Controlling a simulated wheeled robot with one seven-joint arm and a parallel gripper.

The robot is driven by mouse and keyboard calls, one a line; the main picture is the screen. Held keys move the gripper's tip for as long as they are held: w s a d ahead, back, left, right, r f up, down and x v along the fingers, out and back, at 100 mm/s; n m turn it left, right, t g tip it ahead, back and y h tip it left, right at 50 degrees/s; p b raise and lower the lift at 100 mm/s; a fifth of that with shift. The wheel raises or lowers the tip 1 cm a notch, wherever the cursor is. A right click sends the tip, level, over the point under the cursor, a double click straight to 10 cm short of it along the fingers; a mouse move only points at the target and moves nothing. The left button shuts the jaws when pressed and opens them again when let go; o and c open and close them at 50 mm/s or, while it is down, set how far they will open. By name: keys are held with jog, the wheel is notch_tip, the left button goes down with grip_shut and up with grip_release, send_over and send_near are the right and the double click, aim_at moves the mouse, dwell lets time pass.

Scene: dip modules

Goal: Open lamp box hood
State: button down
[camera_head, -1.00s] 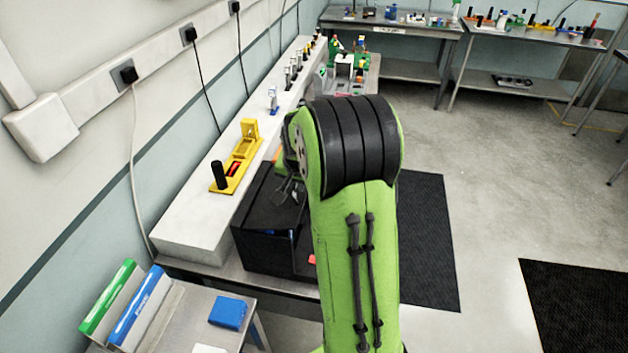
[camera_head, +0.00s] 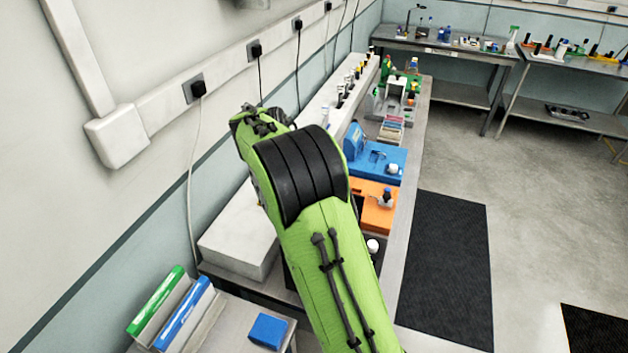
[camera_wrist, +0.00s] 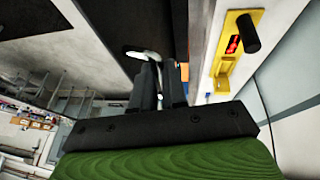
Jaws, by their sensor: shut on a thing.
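In the wrist view, my gripper (camera_wrist: 160,92) is shut on a pale curved handle (camera_wrist: 145,56). The fingers stand close together with the handle between and behind them; the exact contact is hard to see. A dark panel (camera_wrist: 125,22) beside the handle appears to be the lamp box hood. How far it is raised cannot be told. In the head view, my green arm leans to the left and covers most of the black lamp box. My fingertips are not clear there.
A yellow holder (camera_wrist: 222,68) with a black knob lies close beside my gripper in the wrist view. Blue (camera_head: 378,160) and orange (camera_head: 376,205) modules stand right of my arm. The wall with sockets (camera_head: 197,88) is close on the left. Floor on the right is open.

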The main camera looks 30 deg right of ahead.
jog(key=shift+w+a+f+n+g+h, duration=0.3)
jog(key=shift+w+a+f+g+h, duration=0.1)
jog(key=shift+w+a+f+g, duration=0.4)
jog(key=shift+s+r, duration=0.15)
jog(key=c, duration=1.4)
grip_release()
jog(key=shift+c, duration=0.2)
jog(key=shift+o, duration=1.4)
jog(key=shift+w+d, duration=0.1)
jog(key=shift+w, duration=0.1)
jog(key=shift+s+r, duration=0.1)
jog(key=shift+r, duration=0.15)
jog(key=v, duration=1.5)
jog(key=shift+a+r, duration=0.2)
jog(key=shift+a, duration=0.1)
jog(key=shift+s, duration=0.1)
